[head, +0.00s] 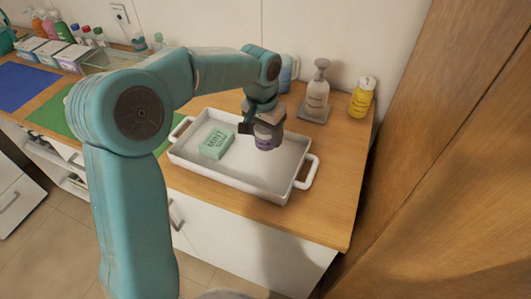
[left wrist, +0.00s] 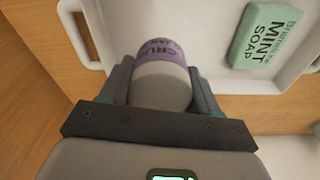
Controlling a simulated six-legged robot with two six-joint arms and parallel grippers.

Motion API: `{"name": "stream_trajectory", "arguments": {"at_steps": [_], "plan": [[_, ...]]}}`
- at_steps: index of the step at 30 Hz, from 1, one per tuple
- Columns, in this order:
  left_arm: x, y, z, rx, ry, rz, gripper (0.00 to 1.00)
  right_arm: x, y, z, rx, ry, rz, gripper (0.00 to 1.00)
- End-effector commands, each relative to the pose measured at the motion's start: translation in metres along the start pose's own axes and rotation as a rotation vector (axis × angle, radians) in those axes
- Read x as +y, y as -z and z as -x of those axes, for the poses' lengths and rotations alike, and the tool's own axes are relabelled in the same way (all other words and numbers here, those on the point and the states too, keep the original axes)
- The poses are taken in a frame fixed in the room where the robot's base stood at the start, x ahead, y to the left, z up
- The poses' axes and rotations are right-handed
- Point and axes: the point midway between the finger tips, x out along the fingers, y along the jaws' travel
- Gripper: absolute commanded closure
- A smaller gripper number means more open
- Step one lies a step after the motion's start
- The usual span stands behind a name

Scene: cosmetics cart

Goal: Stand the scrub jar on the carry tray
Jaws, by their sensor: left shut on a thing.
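The scrub jar (head: 267,141) has a purple label and a pale grey lid. It is held in my left gripper (head: 264,122), which is shut on it over the right half of the white carry tray (head: 238,182). In the left wrist view the jar (left wrist: 162,72) sits between the two fingers of the gripper (left wrist: 160,85), its label partly readable. The tray (left wrist: 120,22) lies beyond it. I cannot tell whether the jar's bottom touches the tray floor. My right gripper is not in view.
A green mint soap bar (head: 215,143) lies in the tray's left half. A pump bottle (head: 317,92) and a yellow bottle (head: 361,97) stand behind the tray. Green (head: 52,116) and blue (head: 22,85) mats lie to the left. A wooden panel (head: 450,150) rises at right.

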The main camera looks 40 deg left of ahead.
Motion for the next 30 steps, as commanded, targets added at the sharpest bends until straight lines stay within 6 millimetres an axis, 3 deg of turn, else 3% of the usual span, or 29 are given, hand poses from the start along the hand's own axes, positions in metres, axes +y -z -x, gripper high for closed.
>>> {"name": "stream_trajectory", "arguments": {"at_steps": [3,8,15,28,29,30], "plan": [[0.001,-0.004,-0.024,-0.003,0.000,0.000,0.72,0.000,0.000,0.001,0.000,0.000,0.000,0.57],[0.002,-0.004,-0.039,-0.001,0.000,0.000,0.72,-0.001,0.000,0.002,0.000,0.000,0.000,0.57],[0.003,-0.009,-0.075,-0.002,0.000,0.000,0.72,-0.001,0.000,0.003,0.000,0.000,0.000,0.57],[0.003,-0.009,-0.084,0.002,0.000,0.000,0.72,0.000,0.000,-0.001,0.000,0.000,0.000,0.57],[0.003,-0.009,-0.083,0.001,0.000,0.000,0.32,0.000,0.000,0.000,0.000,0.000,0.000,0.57],[0.003,-0.009,-0.083,0.001,0.000,0.000,0.19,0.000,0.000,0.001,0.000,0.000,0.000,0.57]]}}
